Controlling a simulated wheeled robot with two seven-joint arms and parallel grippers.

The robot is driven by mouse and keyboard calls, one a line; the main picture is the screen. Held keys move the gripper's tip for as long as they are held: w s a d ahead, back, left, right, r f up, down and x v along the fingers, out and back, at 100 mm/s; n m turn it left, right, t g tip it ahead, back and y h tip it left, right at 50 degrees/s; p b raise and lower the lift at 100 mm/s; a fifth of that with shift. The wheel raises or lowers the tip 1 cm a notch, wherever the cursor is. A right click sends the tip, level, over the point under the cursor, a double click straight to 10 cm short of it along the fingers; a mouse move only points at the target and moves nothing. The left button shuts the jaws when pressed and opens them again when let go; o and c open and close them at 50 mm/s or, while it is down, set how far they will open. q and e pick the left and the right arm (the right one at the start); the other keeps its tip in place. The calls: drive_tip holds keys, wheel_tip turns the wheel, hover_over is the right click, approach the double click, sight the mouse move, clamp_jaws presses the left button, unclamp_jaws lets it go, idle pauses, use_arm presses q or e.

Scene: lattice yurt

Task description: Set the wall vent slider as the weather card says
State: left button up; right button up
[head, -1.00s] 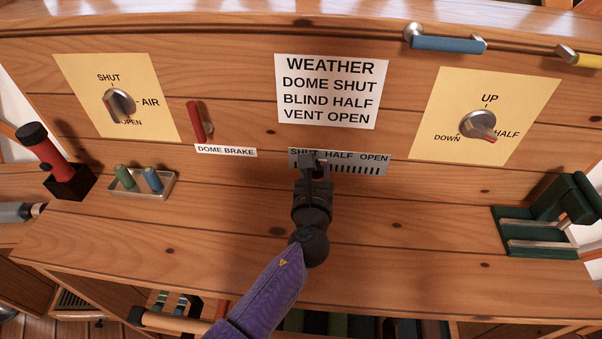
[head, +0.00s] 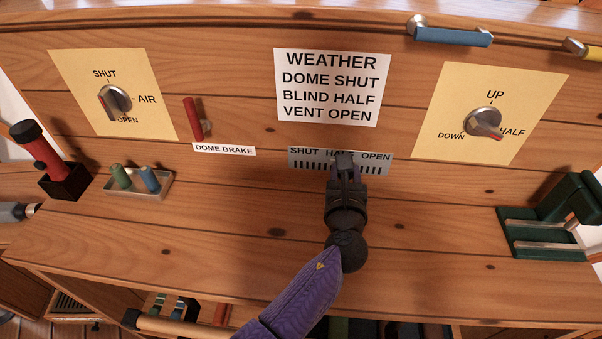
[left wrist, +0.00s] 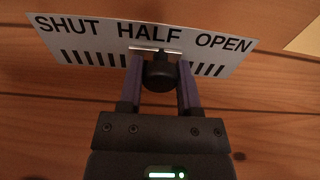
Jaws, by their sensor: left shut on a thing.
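The white weather card (head: 331,88) on the wall reads DOME SHUT, BLIND HALF, VENT OPEN. Below it is the grey vent plate (head: 299,158), marked SHUT, HALF and OPEN from left to right over a row of dark slots. It also shows in the left wrist view (left wrist: 85,57). The dark slider knob (left wrist: 160,75) stands at HALF, slightly right of that word's middle. My left gripper (head: 345,168) is shut on the knob, with one finger on each side of it in the left wrist view (left wrist: 158,68). My right gripper is out of view.
A dial (head: 115,99) marked SHUT, AIR, OPEN is at left, and another (head: 482,122) marked UP, HALF, DOWN at right. A red dome brake lever (head: 195,118) is left of the plate. The shelf holds a pegged tray (head: 141,191), a red torch (head: 40,153) and a green device (head: 545,225).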

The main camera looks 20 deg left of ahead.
sight(374, 165)
use_arm(q)
drive_tip(key=shift+w+d, duration=0.2)
drive_tip(key=shift+d, duration=0.7)
drive_tip(key=shift+w+d+f+b, duration=0.1)
drive_tip(key=shift+d+f+b, duration=0.05)
drive_tip(key=shift+d+b, duration=0.4)
drive_tip(key=shift+w+d+b, duration=0.2)
drive_tip(key=shift+d+b, duration=0.3)
drive_tip(key=shift+d, duration=0.55)
drive_tip(key=shift+w+d, duration=0.1)
drive_tip(key=shift+d, duration=0.25)
drive_tip(key=o, duration=1)
drive_tip(key=shift+c, duration=0.2)
drive_tip(key=shift+o, duration=1)
